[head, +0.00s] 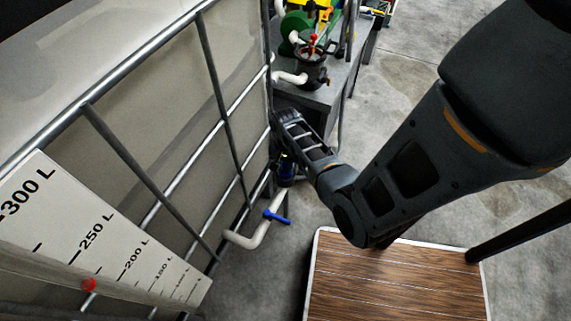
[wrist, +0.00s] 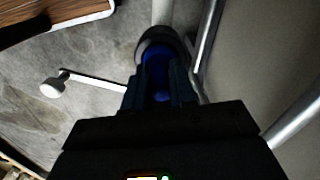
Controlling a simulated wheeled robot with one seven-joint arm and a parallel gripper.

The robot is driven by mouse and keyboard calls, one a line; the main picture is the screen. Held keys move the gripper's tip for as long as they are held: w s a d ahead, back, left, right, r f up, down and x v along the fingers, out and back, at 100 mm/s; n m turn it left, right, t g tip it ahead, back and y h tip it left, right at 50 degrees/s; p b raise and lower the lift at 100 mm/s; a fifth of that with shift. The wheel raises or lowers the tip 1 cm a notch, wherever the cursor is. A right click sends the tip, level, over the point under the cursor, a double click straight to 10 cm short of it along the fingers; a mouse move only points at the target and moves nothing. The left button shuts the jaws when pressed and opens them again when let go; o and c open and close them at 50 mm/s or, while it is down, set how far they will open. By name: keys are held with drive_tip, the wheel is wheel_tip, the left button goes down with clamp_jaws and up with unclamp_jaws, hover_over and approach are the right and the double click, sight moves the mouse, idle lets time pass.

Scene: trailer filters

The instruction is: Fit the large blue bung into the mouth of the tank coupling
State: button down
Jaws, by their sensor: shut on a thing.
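The large blue bung (wrist: 157,66) is between the two dark fingers of my gripper (wrist: 163,88) in the wrist view. My gripper is shut on it. The dark round rim of the tank coupling (wrist: 147,38) shows just beyond the bung and partly rings it. I cannot tell whether the bung is inside the mouth or just in front of it. In the head view my gripper (head: 286,158) points down beside the tank at the coupling (head: 286,181), on the end of the white pipe. The bung is mostly hidden there by the gripper.
The caged tank (head: 180,110) with its litre scale fills the left. A white pipe (head: 248,240) with a blue valve handle (head: 275,217) lies below the coupling. A wooden step (head: 390,285) stands at lower right. A bench (head: 340,75) with pump parts is behind.

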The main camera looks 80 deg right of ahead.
drive_tip(key=shift+f+b, duration=0.5)
drive_tip(key=shift+f, duration=0.2)
drive_tip(key=c, duration=0.8)
unclamp_jaws()
drive_tip(key=shift+c, duration=0.2)
drive_tip(key=shift+r+p, duration=0.6)
drive_tip(key=shift+r, duration=3.3)
